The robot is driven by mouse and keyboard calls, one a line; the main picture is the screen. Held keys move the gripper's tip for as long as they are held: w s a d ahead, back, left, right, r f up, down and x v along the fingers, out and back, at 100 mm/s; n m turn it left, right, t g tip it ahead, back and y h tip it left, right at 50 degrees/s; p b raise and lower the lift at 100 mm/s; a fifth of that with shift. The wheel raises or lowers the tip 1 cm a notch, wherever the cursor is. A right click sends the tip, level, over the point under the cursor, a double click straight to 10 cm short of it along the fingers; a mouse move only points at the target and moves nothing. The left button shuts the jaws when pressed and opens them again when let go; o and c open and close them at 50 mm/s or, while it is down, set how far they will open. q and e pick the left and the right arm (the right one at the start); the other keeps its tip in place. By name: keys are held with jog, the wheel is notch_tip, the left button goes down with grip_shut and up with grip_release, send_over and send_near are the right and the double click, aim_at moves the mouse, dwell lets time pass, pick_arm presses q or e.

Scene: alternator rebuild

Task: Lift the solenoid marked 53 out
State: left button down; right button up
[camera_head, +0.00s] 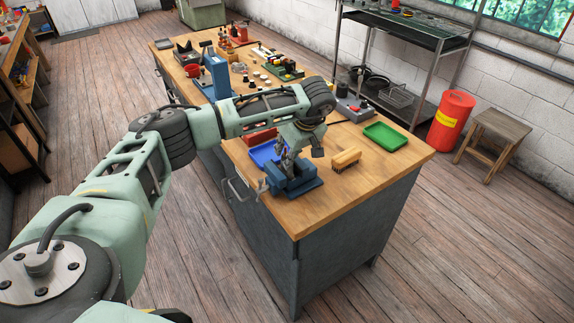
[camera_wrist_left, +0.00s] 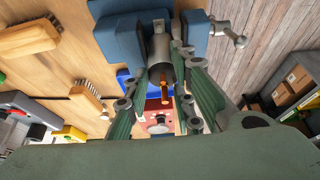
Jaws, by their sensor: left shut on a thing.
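My left gripper (camera_head: 287,160) reaches down over a blue vise (camera_head: 296,189) near the front end of the workbench. In the left wrist view the gripper (camera_wrist_left: 166,88) is shut on a grey metal cylinder with a copper-coloured stud, the solenoid (camera_wrist_left: 160,68). The solenoid lies in line with the gap between the blue vise jaws (camera_wrist_left: 118,42). I cannot tell whether the jaws still touch it. No number can be read on it. In the head view the gripper and arm mostly hide the solenoid. My right gripper is not in view.
A wooden brush (camera_head: 346,158) lies right of the vise. A blue tray (camera_head: 264,154) is behind it, and a green tray (camera_head: 385,136) is at the right. A blue press (camera_head: 217,76) and many small parts stand farther back. Bare bench top (camera_head: 310,214) lies in front.

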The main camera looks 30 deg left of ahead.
pick_arm(q)
jog(key=shift+w+r, duration=0.25)
dwell(0.3)
